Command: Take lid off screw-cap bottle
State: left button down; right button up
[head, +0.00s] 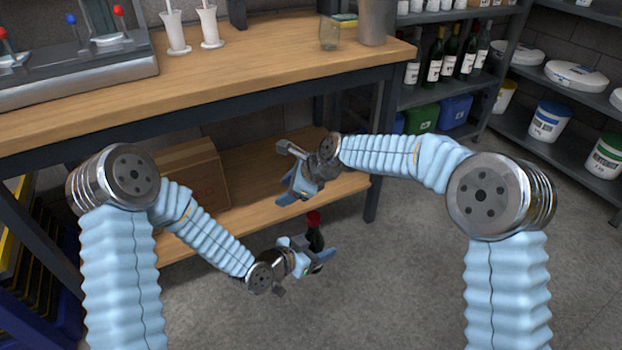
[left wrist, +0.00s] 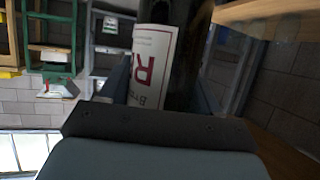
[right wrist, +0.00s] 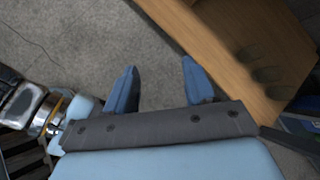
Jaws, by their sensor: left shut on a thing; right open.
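A dark bottle (head: 316,239) with a red cap (head: 314,217) is held in front of the bench, and the cap is on it. My left gripper (head: 318,260) is shut on the bottle's body. In the left wrist view the bottle's white label (left wrist: 152,62) with red letters shows between the fingers; the cap is not seen there. My right gripper (head: 293,192) is open and empty, above and slightly left of the cap in the head view, apart from it. The right wrist view shows its two spread fingers (right wrist: 160,85) with nothing between them.
The wooden workbench (head: 250,75) has a lower shelf (head: 265,160) with a cardboard box (head: 190,180), close behind my grippers. A glass (head: 329,33) stands on the bench top. Shelves with wine bottles (head: 435,58) and tubs (head: 549,122) stand at the right. The floor in front is clear.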

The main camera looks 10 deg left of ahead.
aim_at(311, 214)
jog(key=s+d+r+g+h, duration=0.1)
jog(key=s+d+r+h, duration=0.1)
jog(key=r, duration=0.1)
jog(key=s+d+r+m+g+h, duration=0.1)
jog(key=s+d+r+h, duration=0.1)
jog(key=s+r, duration=0.1)
jog(key=s+d+r+m+h, duration=0.1)
jog(key=s+d+r+h, duration=0.1)
jog(key=s+r+h, duration=0.1)
jog(key=shift+d+r+g, duration=0.1)
jog(key=shift+r+g, duration=0.3)
jog(key=shift+r, duration=0.45)
jog(key=shift+s+d, duration=0.15)
jog(key=shift+d, duration=0.05)
jog(key=shift+h, duration=0.3)
notch_tip(311, 214, down, 8)
jog(key=shift+r, duration=0.25)
